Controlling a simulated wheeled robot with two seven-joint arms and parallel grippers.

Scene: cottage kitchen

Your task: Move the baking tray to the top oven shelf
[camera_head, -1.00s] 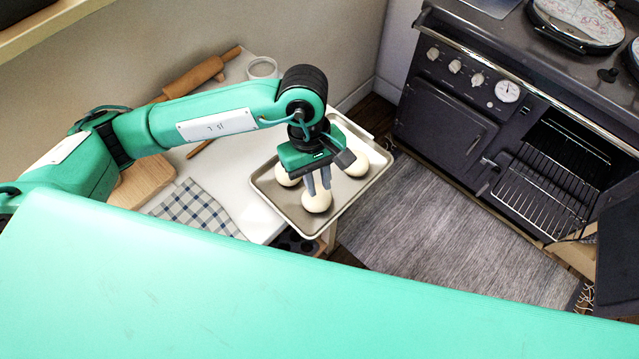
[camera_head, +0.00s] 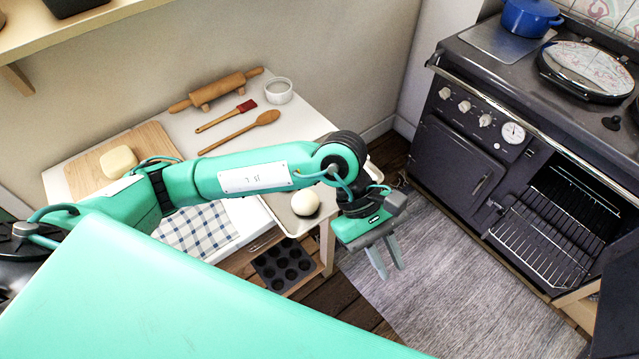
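The metal baking tray (camera_head: 281,213) lies on the white table, its near end around the table's front right corner. One pale dough ball (camera_head: 305,203) shows on it; my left arm hides much of the tray. My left gripper (camera_head: 386,272) points down past the tray's right side, above the grey rug. Its two fingers are apart with nothing between them. The oven (camera_head: 525,200) stands open at the right. A wire shelf (camera_head: 540,246) sticks out of it, and another shelf (camera_head: 583,186) shows higher inside. My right gripper is out of view.
The open oven door (camera_head: 615,300) is at the right edge. A rolling pin (camera_head: 216,90), a red brush, a wooden spoon and a white cup (camera_head: 279,91) lie at the table's back. A muffin tin (camera_head: 283,268) sits below. The rug (camera_head: 440,275) is clear.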

